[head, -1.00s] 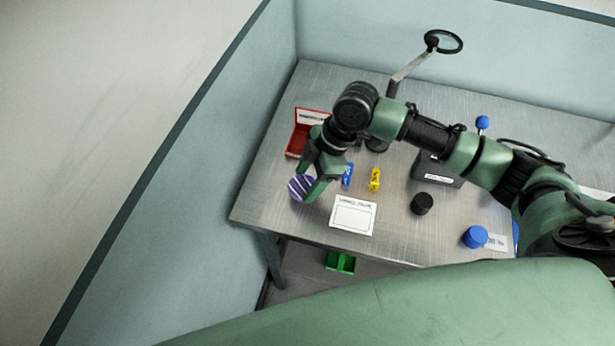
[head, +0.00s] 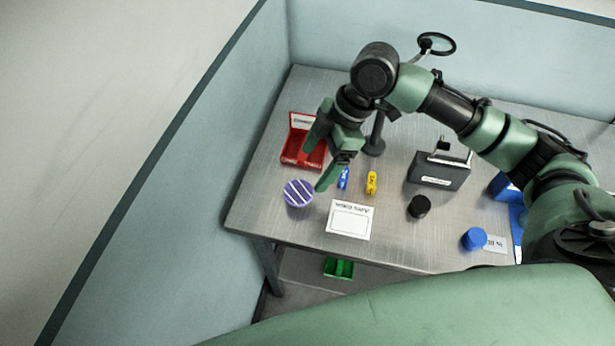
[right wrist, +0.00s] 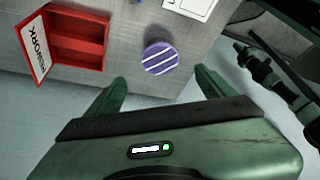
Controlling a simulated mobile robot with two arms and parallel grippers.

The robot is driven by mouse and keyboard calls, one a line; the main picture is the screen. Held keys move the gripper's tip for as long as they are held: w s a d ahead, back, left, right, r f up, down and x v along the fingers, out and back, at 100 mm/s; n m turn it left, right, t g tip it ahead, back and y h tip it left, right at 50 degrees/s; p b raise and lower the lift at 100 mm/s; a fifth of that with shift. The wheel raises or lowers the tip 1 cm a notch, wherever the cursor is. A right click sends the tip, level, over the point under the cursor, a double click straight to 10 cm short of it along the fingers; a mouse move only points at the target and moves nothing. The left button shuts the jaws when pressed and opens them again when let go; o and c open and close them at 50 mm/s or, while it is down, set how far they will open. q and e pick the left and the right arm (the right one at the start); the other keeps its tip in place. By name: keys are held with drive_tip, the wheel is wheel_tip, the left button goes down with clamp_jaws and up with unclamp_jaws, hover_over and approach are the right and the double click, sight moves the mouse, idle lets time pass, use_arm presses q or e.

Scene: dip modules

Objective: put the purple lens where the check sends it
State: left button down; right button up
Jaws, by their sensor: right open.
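The purple lens (head: 298,193), a round disc with white diagonal stripes, lies on the metal table near its left front corner. It also shows in the right wrist view (right wrist: 160,58), just beyond the space between the fingertips. My right gripper (head: 317,166) is open and empty, above and a little right of the lens, apart from it. Its two fingers show spread in the right wrist view (right wrist: 161,80). The open red box (head: 288,157) stands behind the lens; its lid label reads REWORK in the right wrist view (right wrist: 103,48). My left gripper is not in view.
Blue (head: 343,178) and yellow (head: 371,183) pieces lie right of the lens, behind a white card (head: 349,222). Further right are a black knob (head: 419,207), a dark box (head: 438,175) and a blue cylinder (head: 474,239). A green bin (head: 338,268) sits below the table edge.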

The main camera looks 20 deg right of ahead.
drive_tip(key=shift+v, duration=2)
drive_tip(key=shift+a, duration=0.1)
